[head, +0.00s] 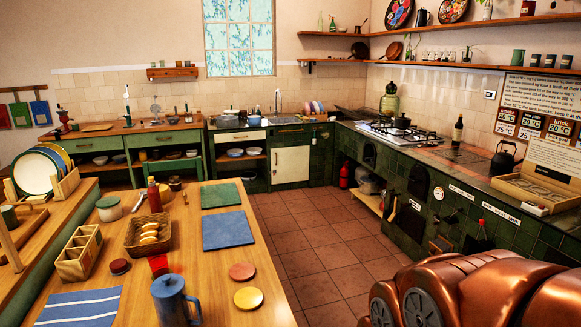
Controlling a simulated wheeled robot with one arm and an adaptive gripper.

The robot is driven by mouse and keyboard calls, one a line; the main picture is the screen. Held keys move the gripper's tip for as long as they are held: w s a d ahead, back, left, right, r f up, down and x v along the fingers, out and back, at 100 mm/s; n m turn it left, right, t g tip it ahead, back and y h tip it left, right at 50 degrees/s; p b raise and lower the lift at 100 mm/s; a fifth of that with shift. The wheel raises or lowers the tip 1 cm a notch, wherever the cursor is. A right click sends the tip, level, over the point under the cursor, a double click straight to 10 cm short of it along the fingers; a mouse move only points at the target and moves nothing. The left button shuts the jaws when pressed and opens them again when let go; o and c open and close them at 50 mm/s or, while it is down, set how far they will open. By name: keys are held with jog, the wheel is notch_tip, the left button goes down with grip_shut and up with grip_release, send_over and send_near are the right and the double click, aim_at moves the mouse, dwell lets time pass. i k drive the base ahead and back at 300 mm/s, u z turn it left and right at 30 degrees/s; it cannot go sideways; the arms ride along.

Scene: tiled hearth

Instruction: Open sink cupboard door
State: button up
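The sink (285,119) is set in the far counter below the window. Under it is a cream cupboard door (290,168), which looks closed and faces the room across the tiled floor. A small dark mark near its left edge may be its handle, but it is too small to tell. Copper-coloured links of my arm fill the lower right corner. My gripper is not in view, and nothing of mine is near the door.
A wooden table (262,297) with mats, a basket and a blue jug (172,298) fills the left foreground. A green tiled counter with a hob (385,131) runs along the right. A red extinguisher (344,176) stands by it. Clear floor (308,234) lies between.

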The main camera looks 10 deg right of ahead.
aim_at(292, 165)
jog(key=z, duration=0.4)
jog(key=k, duration=0.5)
jog(key=z, duration=0.65)
jog(key=i, duration=2.9)
jog(key=u, duration=0.3)
jog(key=i, duration=1.9)
jog(key=u, duration=0.6)
jog(key=i, duration=1.75)
jog(key=u, duration=0.95)
jog(key=i, duration=1.75)
jog(key=u, duration=0.5)
jog(key=i, duration=0.45)
jog(key=u, duration=0.15)
